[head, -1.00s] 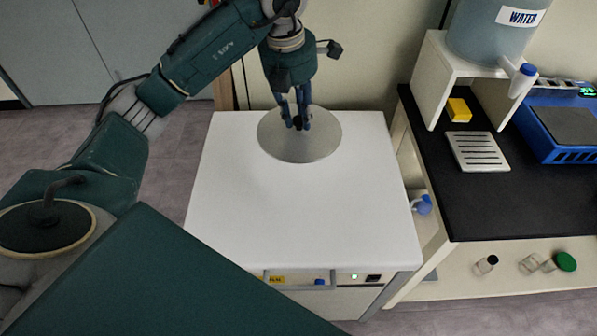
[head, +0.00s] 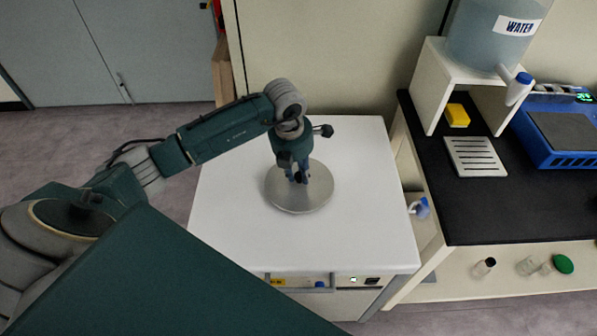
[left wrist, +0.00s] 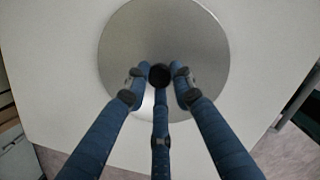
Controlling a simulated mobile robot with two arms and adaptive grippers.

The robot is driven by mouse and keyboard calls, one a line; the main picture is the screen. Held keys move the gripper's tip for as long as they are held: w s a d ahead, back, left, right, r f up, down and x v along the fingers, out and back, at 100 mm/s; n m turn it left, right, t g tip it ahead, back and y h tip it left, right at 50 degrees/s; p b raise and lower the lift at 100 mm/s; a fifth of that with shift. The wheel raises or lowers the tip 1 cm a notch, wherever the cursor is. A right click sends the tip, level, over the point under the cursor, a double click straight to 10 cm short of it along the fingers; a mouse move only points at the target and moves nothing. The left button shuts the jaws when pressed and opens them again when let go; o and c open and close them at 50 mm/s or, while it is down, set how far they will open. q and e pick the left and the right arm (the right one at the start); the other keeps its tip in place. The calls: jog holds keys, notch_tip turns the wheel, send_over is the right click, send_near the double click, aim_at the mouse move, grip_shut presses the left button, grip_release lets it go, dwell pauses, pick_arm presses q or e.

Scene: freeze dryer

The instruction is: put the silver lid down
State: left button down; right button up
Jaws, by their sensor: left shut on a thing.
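The silver lid (head: 299,198) is a flat round metal disc over the middle of the white cabinet top. My left gripper (head: 298,178) is above its centre, shut on the lid's black knob. In the left wrist view the fingers of the left gripper (left wrist: 159,80) close around the black knob (left wrist: 159,75), with the silver lid (left wrist: 165,30) spread beneath them. The lid looks level. I cannot tell whether it touches the white top or hangs just above it. My right gripper is not in view.
The white cabinet top (head: 340,245) is otherwise bare. To the right, a black bench (head: 500,210) holds a water container (head: 495,40), a yellow block (head: 457,115), a slotted white tray (head: 475,157) and a blue device (head: 560,145). Small bottles stand on a shelf below.

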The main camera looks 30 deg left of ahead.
aim_at(295, 185)
pick_arm(q)
jog(key=shift+f, duration=0.3)
jog(key=shift+f, duration=0.1)
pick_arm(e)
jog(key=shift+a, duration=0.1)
pick_arm(q)
jog(key=c, duration=1.7)
grip_release()
jog(key=shift+o, duration=1.1)
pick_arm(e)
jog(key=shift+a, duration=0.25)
pick_arm(q)
notch_tip(295, 185, up, 12)
jog(key=s+b, duration=0.1)
jog(key=b, duration=0.1)
jog(key=shift+s+a, duration=0.25)
jog(key=shift+s, duration=0.1)
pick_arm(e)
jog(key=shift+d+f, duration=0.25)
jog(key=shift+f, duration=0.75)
